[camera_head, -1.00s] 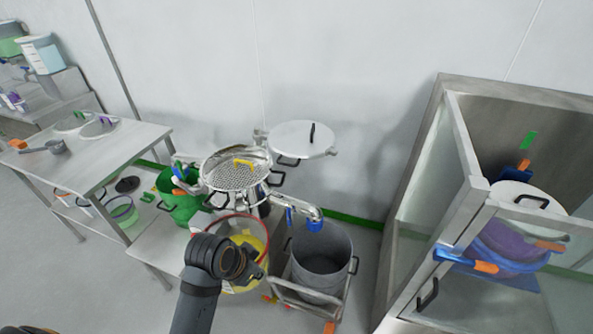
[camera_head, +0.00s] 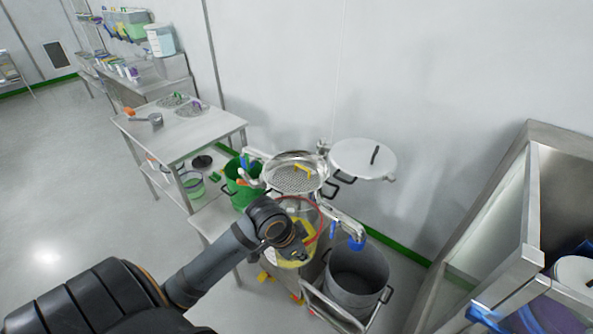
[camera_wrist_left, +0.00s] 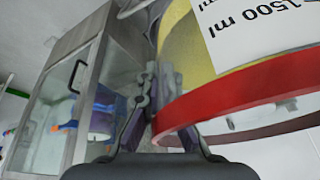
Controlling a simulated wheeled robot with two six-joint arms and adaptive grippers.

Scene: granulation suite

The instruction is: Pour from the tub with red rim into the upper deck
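The tub with red rim (camera_head: 319,221) is in front of the sieve in the head view. It is partly hidden by my left arm, and yellow shows below its rim. In the left wrist view the tub (camera_wrist_left: 185,55) fills the upper right, with its red rim and a white "1500 ml" label. My left gripper (camera_head: 300,246) is shut on the tub at its rim, with its fingers (camera_wrist_left: 152,105) close together there. The upper deck (camera_head: 288,182) is an open, round perforated screen with a yellow handle, just behind the tub. My right gripper is out of view.
A round lid (camera_head: 355,156) sits right of the deck. A spout with a blue end (camera_head: 355,242) points over a grey bin (camera_head: 356,277). A green container (camera_head: 240,190) stands left, beside a steel table (camera_head: 190,128). A glass-sided cabinet (camera_head: 500,225) is at right.

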